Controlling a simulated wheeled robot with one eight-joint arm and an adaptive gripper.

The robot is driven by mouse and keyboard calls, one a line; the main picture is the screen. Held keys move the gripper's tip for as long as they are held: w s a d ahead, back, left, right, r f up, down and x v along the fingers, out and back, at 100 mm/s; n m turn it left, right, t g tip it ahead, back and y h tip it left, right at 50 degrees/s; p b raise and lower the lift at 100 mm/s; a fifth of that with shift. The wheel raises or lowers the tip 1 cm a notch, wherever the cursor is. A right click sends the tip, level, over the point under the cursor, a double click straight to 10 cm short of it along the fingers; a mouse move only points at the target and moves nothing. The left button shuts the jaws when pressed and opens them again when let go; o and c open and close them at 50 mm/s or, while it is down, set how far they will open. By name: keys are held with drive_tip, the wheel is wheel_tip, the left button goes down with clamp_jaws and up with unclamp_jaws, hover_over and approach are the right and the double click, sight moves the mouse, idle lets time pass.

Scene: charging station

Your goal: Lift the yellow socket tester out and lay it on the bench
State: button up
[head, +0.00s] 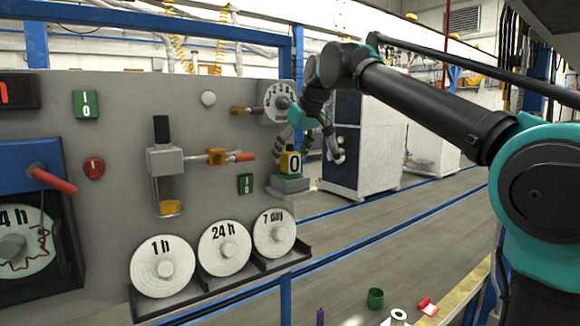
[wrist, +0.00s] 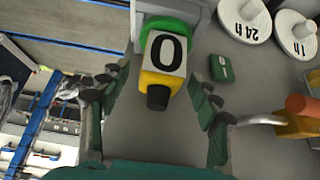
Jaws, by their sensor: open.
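The yellow socket tester (head: 290,161), with a white face marked 0 and a dark end, stands upright at a grey socket block (head: 290,184) on the panel's right side. In the wrist view the tester (wrist: 163,82) lies between my open fingers, its green collar towards the socket. My gripper (head: 309,143) is open, with a finger on each side and visible gaps to the tester. How deep the tester sits in the socket is hidden. The bench (head: 457,299) shows only at the bottom right.
A green cup (head: 375,298), a white ring (head: 398,314) and a red piece (head: 428,307) are at the bottom right. A green switch plate (head: 245,184), an orange-handled valve (head: 218,157) and white dials (head: 273,233) are left of and below the tester.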

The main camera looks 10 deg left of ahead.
drive_tip(key=shift+w+a+f, duration=0.1)
drive_tip(key=shift+f, duration=0.15)
drive_tip(key=shift+c, duration=0.6)
drive_tip(key=c, duration=1.2)
drive_tip(key=shift+r, duration=0.2)
